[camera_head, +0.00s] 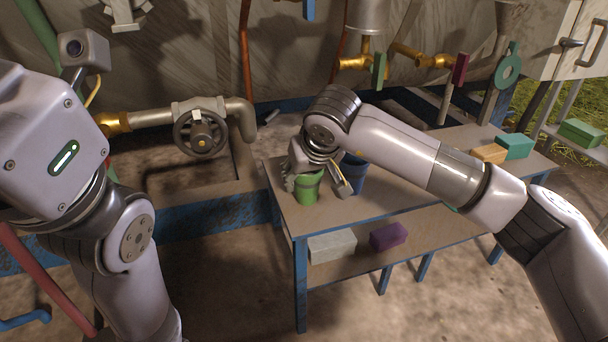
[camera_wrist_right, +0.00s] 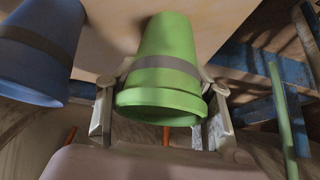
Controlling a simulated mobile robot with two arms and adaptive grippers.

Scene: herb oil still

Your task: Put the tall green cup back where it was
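The tall green cup (camera_head: 307,190) stands upright at the left end of the worktable (camera_head: 283,212). It appears to rest on the top, near the front edge. My right gripper (camera_head: 315,182) is around the cup, with a finger on each side. In the right wrist view, the green cup (camera_wrist_right: 165,98) with its grey band lies between the fingers of my right gripper (camera_wrist_right: 168,72). The fingertips appear to touch its sides near the band. My left arm is at the left of the head view, and its gripper fingers do not show.
A blue cup (camera_head: 354,174) stands just right of the green cup, partly hidden by my right gripper. Teal (camera_head: 514,147) and orange (camera_head: 489,153) blocks lie at the table's right end. The lower shelf holds a grey box (camera_head: 332,246) and a purple block (camera_head: 388,236). A valve wheel (camera_head: 201,134) is at left.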

